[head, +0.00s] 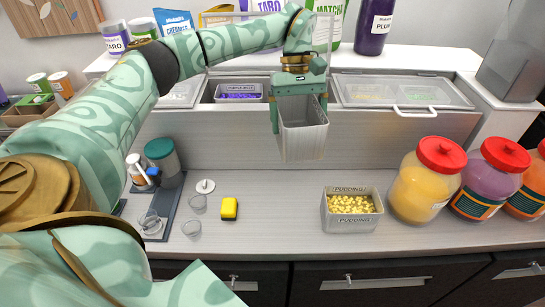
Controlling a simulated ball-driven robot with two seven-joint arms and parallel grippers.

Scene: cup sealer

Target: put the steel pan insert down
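The steel pan insert (303,140) is a grey, deep rectangular pan. My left gripper (299,108) is shut on it, with its teal fingers at the pan's left and right sides near the rim. The pan hangs roughly upright in front of the raised steel topping rail (240,140), above the counter. It looks clear of the counter, and the gripper hides part of its top and what is inside. My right gripper is not in view.
A pudding pan (353,222) with yellow cubes stands on the counter (275,245) at right, beside large red-lidded jars (428,182). A yellow sponge (229,208) and clear cups (191,228) are at left. The rail holds a purple-filled pan (238,97) and a clear lid (402,94). Mid-counter is free.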

